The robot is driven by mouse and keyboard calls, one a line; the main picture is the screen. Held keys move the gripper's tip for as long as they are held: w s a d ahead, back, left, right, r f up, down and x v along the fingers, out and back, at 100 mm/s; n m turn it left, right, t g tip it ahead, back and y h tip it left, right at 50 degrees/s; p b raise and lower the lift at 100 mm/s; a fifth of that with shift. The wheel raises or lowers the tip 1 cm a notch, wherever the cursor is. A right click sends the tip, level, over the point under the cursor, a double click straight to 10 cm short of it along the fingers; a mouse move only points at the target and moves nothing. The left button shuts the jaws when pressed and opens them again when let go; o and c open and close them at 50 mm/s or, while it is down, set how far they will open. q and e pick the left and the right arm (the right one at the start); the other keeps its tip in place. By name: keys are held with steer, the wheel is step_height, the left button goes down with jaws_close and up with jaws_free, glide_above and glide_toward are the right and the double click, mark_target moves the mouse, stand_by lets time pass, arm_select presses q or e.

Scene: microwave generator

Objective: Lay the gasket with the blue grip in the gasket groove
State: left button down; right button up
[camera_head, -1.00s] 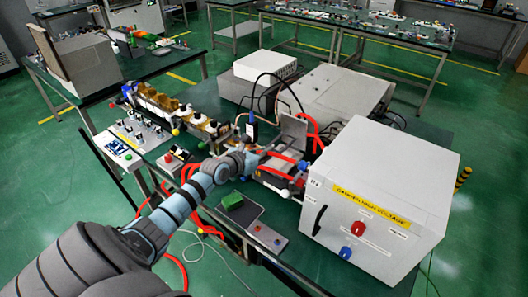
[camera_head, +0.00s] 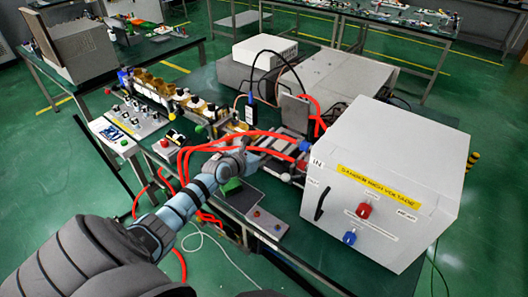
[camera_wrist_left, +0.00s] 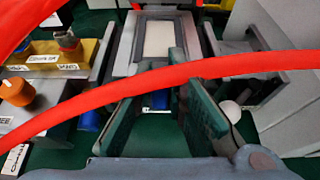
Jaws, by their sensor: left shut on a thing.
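My left gripper (camera_head: 255,160) is over the bench, left of the big white high-voltage box. In the left wrist view, its two dark green fingers (camera_wrist_left: 166,112) are closed around a small blue piece (camera_wrist_left: 157,101), which appears to be the gasket's blue grip. The gasket itself is not clearly visible. Just beyond the fingers is a grey plate with a dark rectangular outline around a pale panel (camera_wrist_left: 160,38), apparently the groove. A red cable crosses in front of the fingers and hides part of this area. My right gripper is not in view.
Red cables (camera_head: 240,134) arch over my left wrist. The white box (camera_head: 390,180) stands close on the right. A row of brown and white parts (camera_head: 160,88) lies to the left. A white ball (camera_wrist_left: 231,111) is beside the right finger.

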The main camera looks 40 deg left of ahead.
arm_select(q)
steer(key=shift+r, duration=0.1)
steer(key=c, duration=1.5)
jaws_free()
steer(key=shift+c, duration=0.2)
step_height(320, 180, up, 9)
steer(key=p, duration=0.6)
